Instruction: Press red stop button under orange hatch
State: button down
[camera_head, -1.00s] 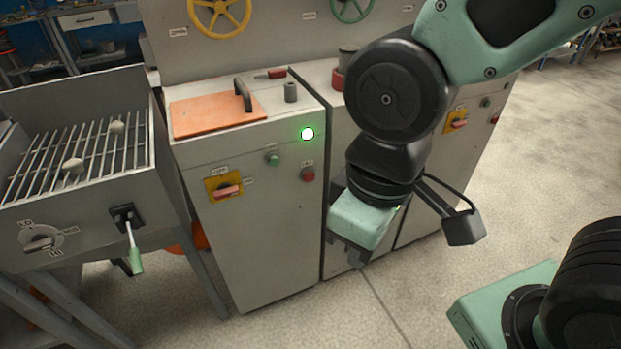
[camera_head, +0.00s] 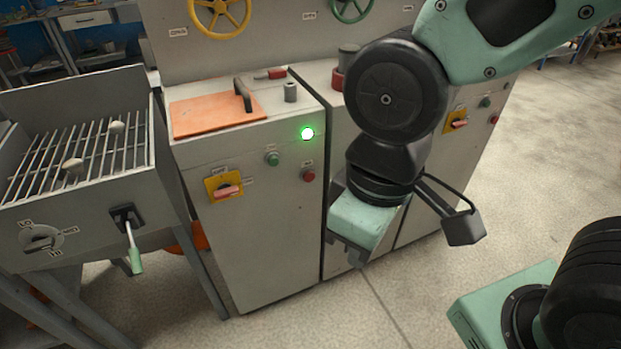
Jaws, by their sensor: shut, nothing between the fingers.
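The orange hatch (camera_head: 208,113) lies flat and closed on top of the left grey cabinet, with a black handle (camera_head: 242,95) at its right side. A red button (camera_head: 309,175) sits on that cabinet's front at the upper right, below the level of the hatch. A green button (camera_head: 272,159) is to its left, and a lit green lamp (camera_head: 307,133) is above it. My gripper (camera_head: 345,255) is to the right of and below the red button, in front of the cabinets, apart from the button. Its fingers are partly hidden behind its own body.
A yellow plate with a red switch (camera_head: 224,186) is on the cabinet front. A grey cylinder (camera_head: 290,92) and a red-handled part (camera_head: 271,74) are on top. A grille bench (camera_head: 80,160) with a green-handled lever (camera_head: 134,245) stands left.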

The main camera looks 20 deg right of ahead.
aim_at(309, 176)
jog(key=i+j+z, duration=0.15)
jog(key=j+z, duration=0.15)
jog(key=z, duration=0.15)
jog(key=j+z, duration=0.45)
jog(key=i+l, duration=0.05)
jog(key=l, duration=0.05)
